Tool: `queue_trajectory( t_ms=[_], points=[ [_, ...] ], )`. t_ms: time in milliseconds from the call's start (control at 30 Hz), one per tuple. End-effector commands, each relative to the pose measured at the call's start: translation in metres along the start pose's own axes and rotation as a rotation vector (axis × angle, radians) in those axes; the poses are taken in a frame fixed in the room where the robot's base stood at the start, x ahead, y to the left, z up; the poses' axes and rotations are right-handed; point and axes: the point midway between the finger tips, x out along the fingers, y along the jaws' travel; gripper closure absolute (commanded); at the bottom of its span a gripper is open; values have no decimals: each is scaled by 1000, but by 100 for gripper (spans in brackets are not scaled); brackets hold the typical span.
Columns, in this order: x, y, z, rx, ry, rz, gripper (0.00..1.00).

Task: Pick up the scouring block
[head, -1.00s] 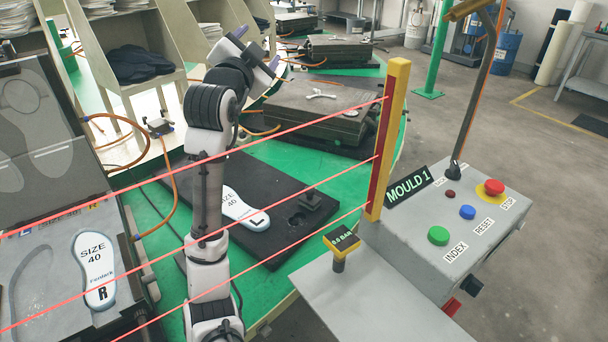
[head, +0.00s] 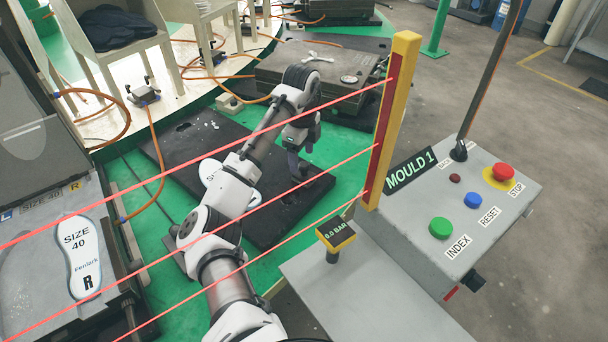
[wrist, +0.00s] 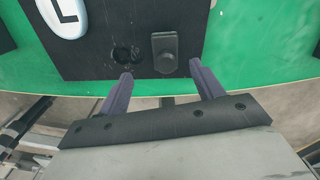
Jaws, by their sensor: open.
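A small dark block (wrist: 164,55) with a raised round knob, apparently the scouring block, stands on the black board beside a round recess in the wrist view. My gripper (wrist: 160,70) is open and empty. Its two purple-grey fingers point at the board, and the block shows between and just beyond their tips, apart from both. In the head view my gripper (head: 300,160) hangs low over the right end of the black board (head: 180,135), and the block is mostly hidden by it.
A white insole marked L (wrist: 65,15) lies on the board, partly behind my arm in the head view. Red beams and a yellow post (head: 392,120) stand in front. A control box (head: 470,225) is at right, a pale block (head: 230,103) behind the board.

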Motion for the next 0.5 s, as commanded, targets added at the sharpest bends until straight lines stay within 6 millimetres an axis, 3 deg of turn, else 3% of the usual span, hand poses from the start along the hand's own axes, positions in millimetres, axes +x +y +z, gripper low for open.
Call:
queue_trajectory(
  t_ms=[267,500],
  points=[
    [21,-1,0,0,0,1,34],
    [56,-8,-2,-3,-1,1,34]
  ],
)
